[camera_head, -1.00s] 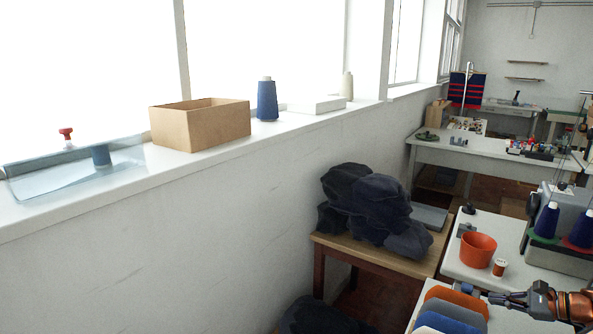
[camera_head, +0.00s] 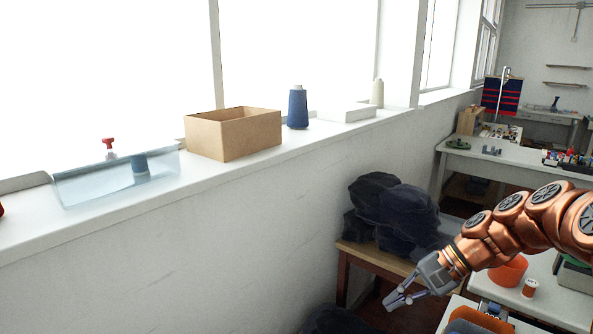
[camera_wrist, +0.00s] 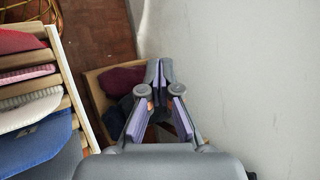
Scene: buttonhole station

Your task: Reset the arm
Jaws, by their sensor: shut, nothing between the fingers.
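My gripper (camera_head: 393,306) is shut and empty. In the head view it hangs at the end of my copper-coloured arm, low in the picture, in front of the wooden table with the dark cloth pile. In the wrist view my gripper (camera_wrist: 159,66) points down past a box (camera_wrist: 98,90) on the floor that holds dark red and dark blue cloth. Its fingertips meet and touch nothing that I can see.
The white wall (camera_wrist: 240,60) stands close on the right in the wrist view. A rack of folded fabrics (camera_wrist: 30,95) is on the left. A cardboard box (camera_head: 235,135) and a blue thread cone (camera_head: 297,109) stand on the sill. An orange bowl (camera_head: 510,271) sits behind my arm.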

